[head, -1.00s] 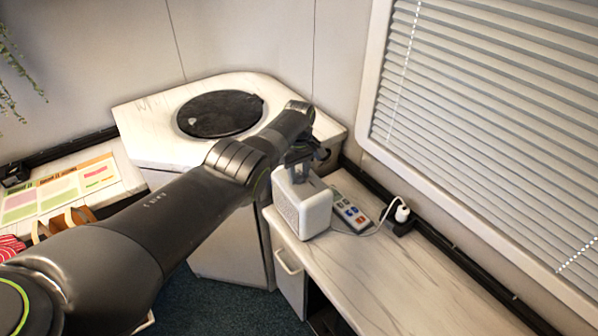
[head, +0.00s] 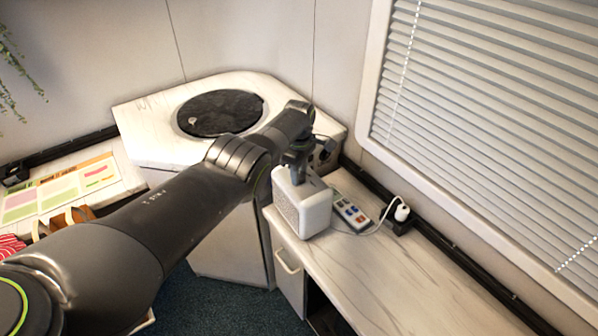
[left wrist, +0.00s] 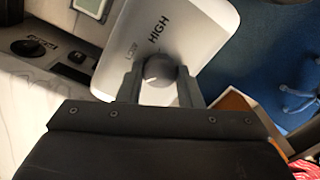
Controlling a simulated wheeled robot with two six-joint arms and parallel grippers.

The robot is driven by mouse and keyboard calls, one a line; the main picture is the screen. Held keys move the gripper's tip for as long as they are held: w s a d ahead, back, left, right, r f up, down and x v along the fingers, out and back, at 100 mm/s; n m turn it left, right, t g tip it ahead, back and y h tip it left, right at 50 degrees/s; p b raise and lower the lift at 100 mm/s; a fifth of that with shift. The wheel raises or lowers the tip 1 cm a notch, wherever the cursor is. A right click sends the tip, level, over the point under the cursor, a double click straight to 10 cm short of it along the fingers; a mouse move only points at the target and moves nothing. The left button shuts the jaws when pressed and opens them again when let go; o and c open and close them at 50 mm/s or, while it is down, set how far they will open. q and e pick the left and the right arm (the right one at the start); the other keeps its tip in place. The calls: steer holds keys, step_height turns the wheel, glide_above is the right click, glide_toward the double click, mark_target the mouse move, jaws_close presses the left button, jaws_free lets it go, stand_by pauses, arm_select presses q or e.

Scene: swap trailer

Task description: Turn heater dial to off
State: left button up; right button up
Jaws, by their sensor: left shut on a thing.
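The heater (head: 302,205) is a small white box with rounded edges and a grille on its side, standing on the counter by the corner. Its top shows in the left wrist view (left wrist: 195,35), with the words HIGH and LOW beside a round grey dial (left wrist: 159,70). My left gripper (left wrist: 158,76) reaches down from above and is shut on the dial, one finger on each side of it. In the head view my left gripper (head: 298,172) sits right on top of the heater. The dial is hidden there. My right gripper is in neither view.
The counter (head: 400,275) is bare toward the front right. A black round mat (head: 220,113) lies on the corner top.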

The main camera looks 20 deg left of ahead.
arm_select(q)
steer(key=o, duration=1)
steer(key=shift+r+p, duration=0.55)
steer(key=shift+r, duration=0.05)
step_height(320, 180, up, 5)
steer(key=p, duration=0.3)
steer(key=shift+r, duration=0.2)
step_height(320, 180, up, 11)
steer(key=shift+f+b, duration=0.1)
steer(key=shift+b, duration=0.5)
